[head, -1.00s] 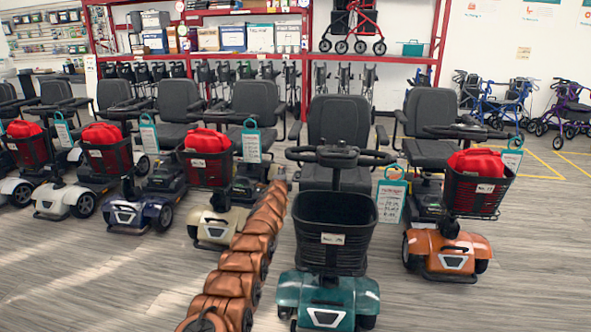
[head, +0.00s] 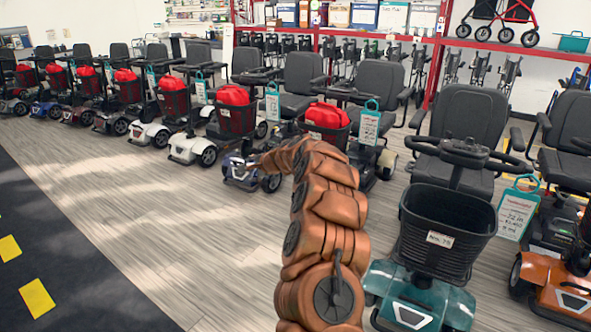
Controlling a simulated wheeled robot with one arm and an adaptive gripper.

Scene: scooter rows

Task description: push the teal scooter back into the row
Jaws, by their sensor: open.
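The teal scooter (head: 425,300) stands at the lower right in the head view, its front toward me and cut by the bottom edge. It has a black front basket (head: 447,232) that looks empty, dark handlebars and a black seat (head: 470,130). It stands between a dark scooter on its left and the orange scooter (head: 565,295) on its right. My copper arm rises left of it and bends left at the top.
A row of scooters with red bags (head: 233,96) in their baskets runs to the far left. A price tag (head: 515,212) stands between the teal and orange scooters. Open floor (head: 150,215) lies at the left, beside a dark strip with yellow marks (head: 37,297).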

